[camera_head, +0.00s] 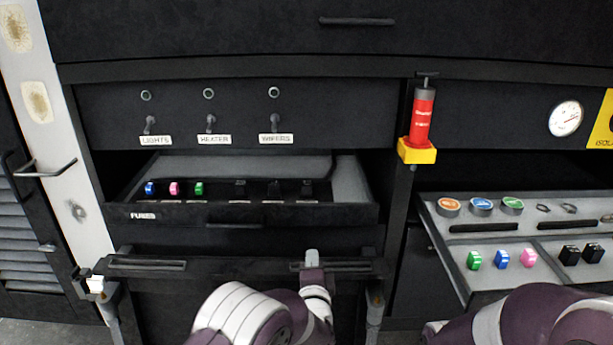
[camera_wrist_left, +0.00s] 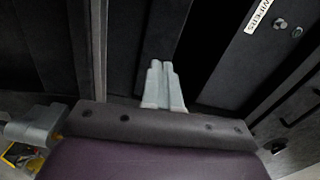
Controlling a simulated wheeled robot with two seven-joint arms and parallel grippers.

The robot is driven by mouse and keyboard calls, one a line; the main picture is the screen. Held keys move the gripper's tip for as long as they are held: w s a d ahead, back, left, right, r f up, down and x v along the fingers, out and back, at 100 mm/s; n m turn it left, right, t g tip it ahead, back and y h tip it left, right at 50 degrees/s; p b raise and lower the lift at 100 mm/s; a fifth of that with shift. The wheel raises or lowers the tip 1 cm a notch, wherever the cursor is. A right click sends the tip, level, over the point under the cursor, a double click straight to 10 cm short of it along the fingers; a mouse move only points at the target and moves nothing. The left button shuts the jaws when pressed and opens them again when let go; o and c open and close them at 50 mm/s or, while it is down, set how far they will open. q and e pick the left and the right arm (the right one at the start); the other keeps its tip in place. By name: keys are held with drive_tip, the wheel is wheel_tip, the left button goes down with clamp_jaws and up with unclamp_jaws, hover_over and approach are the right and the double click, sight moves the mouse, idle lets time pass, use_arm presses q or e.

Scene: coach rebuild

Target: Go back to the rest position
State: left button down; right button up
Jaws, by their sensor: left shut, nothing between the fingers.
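My left gripper (camera_head: 312,258) is shut and empty, its pale fingers pointing up by the right end of the dark bar (camera_head: 245,266) below the fuse drawer. I cannot tell whether it touches the bar. In the left wrist view the same gripper (camera_wrist_left: 162,84) shows its two fingers together against dark panels. My left arm comes in from the bottom edge in the head view. Part of my right arm shows at the lower right in front of the right drawer; its gripper is out of the picture.
An open fuse drawer (camera_head: 250,214) holds blue, pink and green fuses at its left. An open right drawer (camera_head: 449,262) holds round discs, coloured fuses and black blocks. A red extinguisher (camera_head: 422,118) hangs on the centre post. Three switches labelled lights, heater and wipers sit above the fuse drawer.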

use_arm(q)
drive_tip(key=s+d+f+n+g+h, duration=0.2)
drive_tip(key=s+f+n+g, duration=0.25)
drive_tip(key=f, duration=0.45)
drive_tip(key=s+a+f+n+g+y, duration=0.1)
drive_tip(key=s+a+n+g, duration=0.35)
drive_tip(key=s, duration=0.45)
drive_tip(key=s+a+n+g, duration=0.3)
drive_tip(key=s+a+g, duration=0.3)
drive_tip(key=s, duration=0.2)
drive_tip(key=s+a+r+n+g+y, duration=0.15)
drive_tip(key=s+a+r+n, duration=0.3)
drive_tip(key=s+a, duration=0.6)
wheel_tip(320, 180, up, 15)
drive_tip(key=a+p, duration=0.1)
drive_tip(key=p, duration=1.1)
drive_tip(key=shift+w+a+f+p, duration=0.2)
drive_tip(key=shift+p, duration=0.2)
